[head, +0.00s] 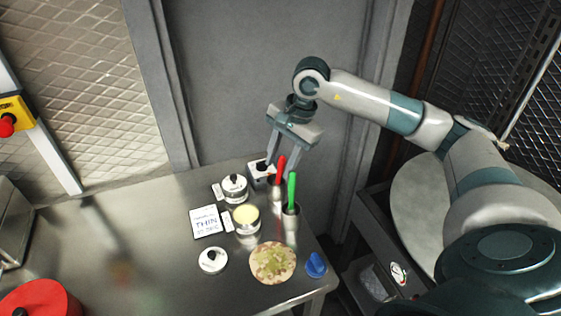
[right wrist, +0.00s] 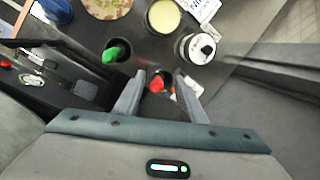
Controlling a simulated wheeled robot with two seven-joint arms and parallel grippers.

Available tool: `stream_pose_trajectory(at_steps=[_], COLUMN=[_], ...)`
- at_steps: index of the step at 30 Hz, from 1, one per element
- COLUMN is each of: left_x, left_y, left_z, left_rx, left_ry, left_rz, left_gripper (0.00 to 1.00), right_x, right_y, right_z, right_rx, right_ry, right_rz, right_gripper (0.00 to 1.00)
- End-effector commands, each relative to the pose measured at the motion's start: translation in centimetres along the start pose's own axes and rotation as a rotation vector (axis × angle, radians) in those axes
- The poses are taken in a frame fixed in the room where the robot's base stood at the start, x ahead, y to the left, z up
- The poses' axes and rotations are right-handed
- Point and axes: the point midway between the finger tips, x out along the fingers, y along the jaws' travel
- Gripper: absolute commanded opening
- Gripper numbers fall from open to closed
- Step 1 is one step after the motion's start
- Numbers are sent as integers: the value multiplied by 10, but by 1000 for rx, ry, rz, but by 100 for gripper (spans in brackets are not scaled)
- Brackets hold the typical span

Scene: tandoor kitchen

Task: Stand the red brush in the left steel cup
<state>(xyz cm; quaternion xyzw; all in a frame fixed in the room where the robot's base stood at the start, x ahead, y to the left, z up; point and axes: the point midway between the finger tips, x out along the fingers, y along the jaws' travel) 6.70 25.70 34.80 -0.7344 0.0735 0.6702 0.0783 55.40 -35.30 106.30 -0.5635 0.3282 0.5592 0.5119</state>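The red brush (head: 280,168) stands, leaning slightly, in the left steel cup (head: 275,193) on the steel counter. The green brush (head: 292,188) stands in the right steel cup (head: 291,220), nearer to me. My right gripper (head: 283,163) points down just above the red brush, open and empty. In the right wrist view, the red brush's end (right wrist: 157,86) shows between the spread fingers (right wrist: 160,76), apart from both as far as I can tell. The green brush (right wrist: 113,52) is off to the left there. My left gripper is not in view.
Beside the cups are an open tin of pale contents (head: 246,216), a lidded tin (head: 235,186), a loose lid (head: 213,260), a label card (head: 206,222), a round speckled board (head: 272,262) and a blue object (head: 316,264). The counter's left middle is clear.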

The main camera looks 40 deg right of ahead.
Motion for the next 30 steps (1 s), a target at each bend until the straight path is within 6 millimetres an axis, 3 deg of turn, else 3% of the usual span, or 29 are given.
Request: stream_pose_trajectory(at_steps=[11,17,23,30], left_x=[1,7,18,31], left_y=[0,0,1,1], left_z=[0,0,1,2], left_rx=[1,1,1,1], left_ry=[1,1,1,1], left_rz=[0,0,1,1], left_gripper=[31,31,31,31], right_x=[-2,-16,-46,-94], right_y=[0,-1,-1,-1], right_z=[0,-1,-1,-1], right_rx=[0,0,0,-1], right_ry=[1,1,1,1], right_rz=[0,-4,-5,-5], right_gripper=[36,36,36,36])
